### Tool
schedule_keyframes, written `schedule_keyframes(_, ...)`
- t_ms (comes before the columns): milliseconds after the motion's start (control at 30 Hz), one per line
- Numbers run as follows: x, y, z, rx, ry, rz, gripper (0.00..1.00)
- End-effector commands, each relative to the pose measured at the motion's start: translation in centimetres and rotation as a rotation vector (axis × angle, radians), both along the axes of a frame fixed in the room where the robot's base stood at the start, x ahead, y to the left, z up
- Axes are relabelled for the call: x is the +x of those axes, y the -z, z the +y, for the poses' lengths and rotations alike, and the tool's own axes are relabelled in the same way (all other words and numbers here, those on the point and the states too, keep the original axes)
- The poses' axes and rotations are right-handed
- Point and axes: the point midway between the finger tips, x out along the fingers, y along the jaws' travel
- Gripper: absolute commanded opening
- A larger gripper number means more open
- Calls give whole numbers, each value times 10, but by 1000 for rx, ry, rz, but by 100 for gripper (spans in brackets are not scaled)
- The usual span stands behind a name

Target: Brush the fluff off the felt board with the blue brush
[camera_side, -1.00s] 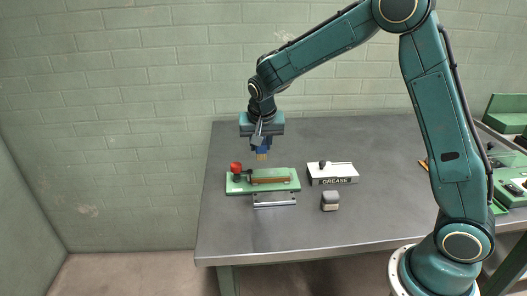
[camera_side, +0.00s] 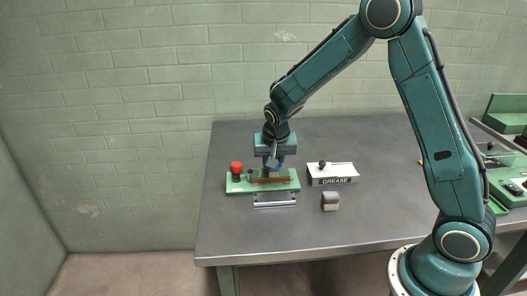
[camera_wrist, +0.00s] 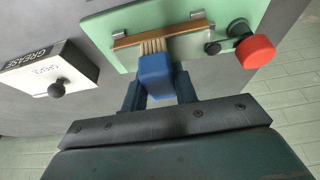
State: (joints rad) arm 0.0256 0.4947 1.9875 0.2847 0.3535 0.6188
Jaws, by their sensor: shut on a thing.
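My gripper (camera_side: 272,163) is shut on the blue brush (camera_wrist: 157,72), which also shows small between the fingers in the side view. Its pale bristles (camera_wrist: 154,46) point away from the wrist and overlap the brown strip (camera_wrist: 183,30) on the green board (camera_wrist: 113,55). The bristles seem to be at the strip's edge; I cannot tell whether they press on it. The brown strip, likely the felt, is held by two grey clips. The green board (camera_side: 235,188) lies on the table in the side view. I cannot make out any fluff.
A red knob (camera_side: 236,167) stands at the board's left end, with a small dark knob beside it. A white GREASE box (camera_side: 334,180) with a black knob sits to the right. A small grey-and-cream block (camera_side: 330,201) stands in front of that box. The table's front is clear.

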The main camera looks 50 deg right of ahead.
Motion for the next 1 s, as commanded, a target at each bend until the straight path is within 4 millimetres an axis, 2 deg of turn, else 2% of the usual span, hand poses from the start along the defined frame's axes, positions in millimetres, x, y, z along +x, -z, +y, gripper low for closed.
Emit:
schedule_keyframes(67, -4, 0, -4, 0, 1, 1, 4)
schedule_keyframes(500, 26, 0, 27, 0, -2, 1, 4)
schedule_keyframes(567, 25, -4, 25, 0, 0, 0, 4)
schedule_keyframes(633, 25, -24, 25, 1, 1, -6, 4)
schedule_keyframes(1000, 25, -55, 25, 0, 1, -2, 4)
